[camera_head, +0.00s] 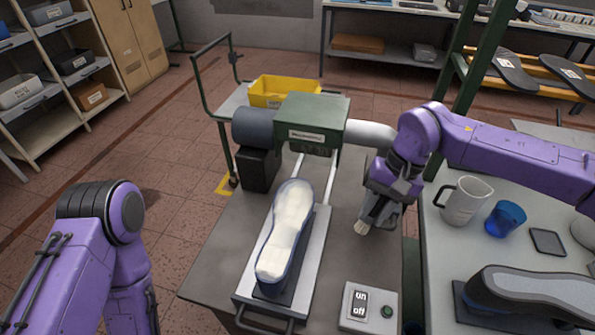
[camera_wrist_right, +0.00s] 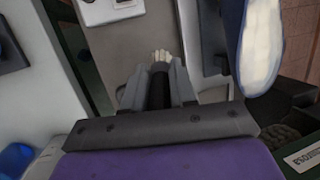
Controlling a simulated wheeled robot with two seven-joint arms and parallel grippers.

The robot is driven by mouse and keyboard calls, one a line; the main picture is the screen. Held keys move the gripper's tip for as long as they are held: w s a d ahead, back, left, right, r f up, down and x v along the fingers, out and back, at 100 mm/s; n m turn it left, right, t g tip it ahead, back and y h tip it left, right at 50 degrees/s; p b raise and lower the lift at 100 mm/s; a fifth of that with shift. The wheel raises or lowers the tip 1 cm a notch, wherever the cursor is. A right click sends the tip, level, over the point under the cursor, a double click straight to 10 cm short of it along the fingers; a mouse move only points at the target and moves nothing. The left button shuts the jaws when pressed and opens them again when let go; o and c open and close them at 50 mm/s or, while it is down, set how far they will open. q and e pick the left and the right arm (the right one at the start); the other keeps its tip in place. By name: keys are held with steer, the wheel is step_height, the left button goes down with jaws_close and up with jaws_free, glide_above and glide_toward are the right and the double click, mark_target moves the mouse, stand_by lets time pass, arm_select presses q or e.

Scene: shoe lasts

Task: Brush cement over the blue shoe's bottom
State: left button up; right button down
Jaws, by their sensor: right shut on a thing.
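The blue shoe (camera_head: 284,238) sits bottom-up on a metal carriage (camera_head: 314,262) in front of the green machine. Its bottom is covered with a creamy white layer, with a blue rim around it. In the right wrist view its white bottom (camera_wrist_right: 262,45) shows at the upper right. My right gripper (camera_head: 378,206) is shut on a brush, bristles (camera_head: 361,229) pointing down, to the right of the shoe and apart from it. The brush bristles (camera_wrist_right: 161,56) also show between the fingers in the right wrist view. My left arm shows at the left; its gripper is out of view.
The green machine (camera_head: 312,122) stands behind the shoe. A switch box (camera_head: 356,325) is at the front right. On the right table are a white jug (camera_head: 466,201), a blue cup (camera_head: 505,219), a dark pad (camera_head: 547,242) and another shoe (camera_head: 535,290). The bench left of the carriage is clear.

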arm_select(q)
step_height(320, 180, up, 14)
steer(key=s+p, duration=0.2)
steer(key=p, duration=1)
arm_select(e)
steer(key=s+a+r+n+t, duration=0.1)
steer(key=s+a+r, duration=0.35)
steer(key=a, duration=0.35)
steer(key=s+a+r+n+t, duration=0.1)
steer(key=s+a+r+t, duration=0.15)
steer(key=a+r, duration=0.45)
arm_select(q)
step_height(320, 180, down, 8)
steer(key=b, duration=0.7)
steer(key=shift+w+r, duration=0.25)
steer(key=shift+w, duration=0.1)
arm_select(e)
step_height(320, 180, down, 8)
steer(key=a+g, duration=0.1)
arm_select(q)
steer(key=shift+s, duration=0.1)
arm_select(e)
steer(key=shift+r, duration=0.15)
arm_select(q)
steer(key=shift+f+b, duration=0.3)
arm_select(e)
steer(key=shift+f, duration=0.85)
